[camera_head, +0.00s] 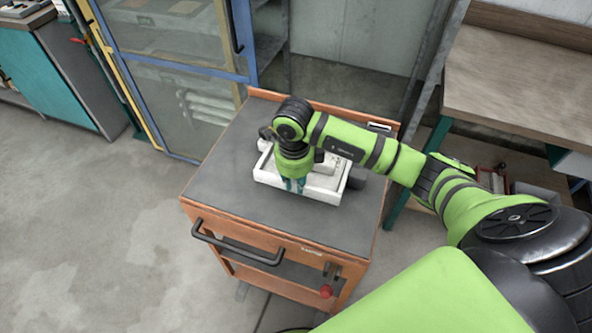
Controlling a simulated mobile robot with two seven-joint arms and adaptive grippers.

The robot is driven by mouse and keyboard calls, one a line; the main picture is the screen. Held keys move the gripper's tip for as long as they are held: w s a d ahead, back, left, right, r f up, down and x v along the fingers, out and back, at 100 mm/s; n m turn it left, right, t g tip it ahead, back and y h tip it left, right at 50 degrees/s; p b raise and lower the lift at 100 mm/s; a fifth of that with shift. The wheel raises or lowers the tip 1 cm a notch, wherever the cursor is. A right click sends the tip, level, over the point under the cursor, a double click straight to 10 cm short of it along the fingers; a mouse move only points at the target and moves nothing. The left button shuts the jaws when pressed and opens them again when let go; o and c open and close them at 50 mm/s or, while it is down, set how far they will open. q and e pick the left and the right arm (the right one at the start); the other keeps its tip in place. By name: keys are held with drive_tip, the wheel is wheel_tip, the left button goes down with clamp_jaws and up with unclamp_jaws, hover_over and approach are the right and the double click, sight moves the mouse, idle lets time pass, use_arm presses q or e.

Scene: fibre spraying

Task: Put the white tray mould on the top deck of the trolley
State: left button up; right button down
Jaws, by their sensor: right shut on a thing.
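The white tray mould (325,194) is over the middle of the grey top deck (224,182) of the orange trolley (282,250). It looks level and on or just above the deck; I cannot tell whether it touches. My right gripper (293,184) points down at the tray's near left wall and is shut on it. The green arm covers part of the tray's inside and far side. My left gripper is not in view.
The trolley has a black handle (236,243) at the front left. A glazed cabinet (185,85) stands behind left, a wooden workbench (520,85) at the right. The deck's left and front are bare.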

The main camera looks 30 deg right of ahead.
drive_tip(key=c, duration=1.2)
unclamp_jaws()
drive_tip(key=shift+o, duration=0.2)
drive_tip(key=shift+s, duration=0.1)
drive_tip(key=shift+r, duration=0.1)
wheel_tip(320, 180, up, 12)
drive_tip(key=b, duration=0.2)
drive_tip(key=shift+s+a, duration=0.15)
drive_tip(key=shift+a, duration=0.05)
